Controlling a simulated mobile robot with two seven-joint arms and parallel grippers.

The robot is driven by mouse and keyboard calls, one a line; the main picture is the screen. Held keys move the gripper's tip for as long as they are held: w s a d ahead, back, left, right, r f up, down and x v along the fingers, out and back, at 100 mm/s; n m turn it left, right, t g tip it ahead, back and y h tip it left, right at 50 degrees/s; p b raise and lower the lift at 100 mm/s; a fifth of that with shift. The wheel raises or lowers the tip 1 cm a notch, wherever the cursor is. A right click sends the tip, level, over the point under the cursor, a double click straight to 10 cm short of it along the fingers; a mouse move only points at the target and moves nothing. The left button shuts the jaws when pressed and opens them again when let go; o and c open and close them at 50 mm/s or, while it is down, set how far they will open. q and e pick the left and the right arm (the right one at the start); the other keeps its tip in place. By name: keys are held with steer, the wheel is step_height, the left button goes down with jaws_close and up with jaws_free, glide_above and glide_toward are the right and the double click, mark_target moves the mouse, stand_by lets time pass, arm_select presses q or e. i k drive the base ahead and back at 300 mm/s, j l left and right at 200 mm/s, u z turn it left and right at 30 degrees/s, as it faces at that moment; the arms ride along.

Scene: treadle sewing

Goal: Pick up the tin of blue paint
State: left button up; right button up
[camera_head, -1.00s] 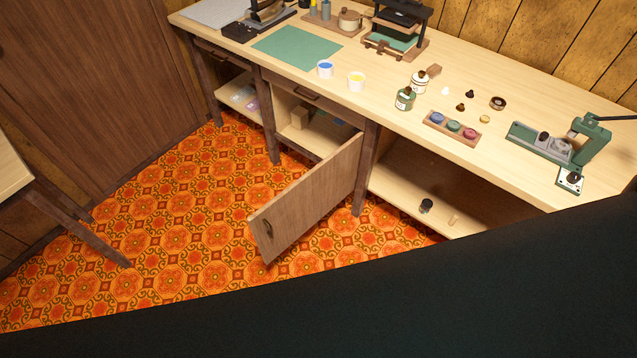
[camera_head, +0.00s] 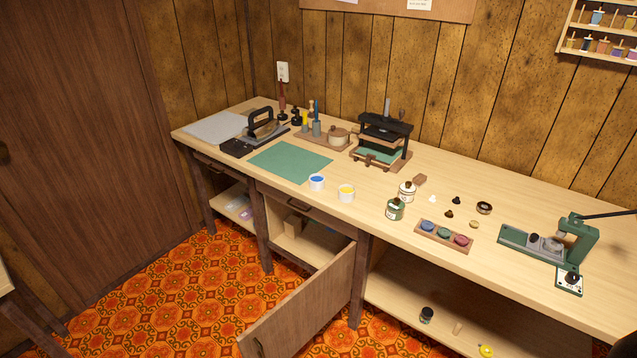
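The tin of blue paint (camera_head: 317,182) is a small white open tin with blue inside. It stands upright on the workbench near its front edge, beside the right front corner of the green mat (camera_head: 290,161). A similar tin of yellow paint (camera_head: 346,193) stands just to its right, a small gap apart. Neither of my grippers shows in the head view, so nothing is seen touching the blue tin.
A cabinet door (camera_head: 301,306) hangs open below the workbench (camera_head: 225,159), jutting over the patterned floor. A small press (camera_head: 381,140) stands behind the tins.

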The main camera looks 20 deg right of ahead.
mark_target(317, 181)
steer(key=i+l+z, duration=0.8)
steer(key=z, duration=0.15)
steer(key=i, duration=0.05)
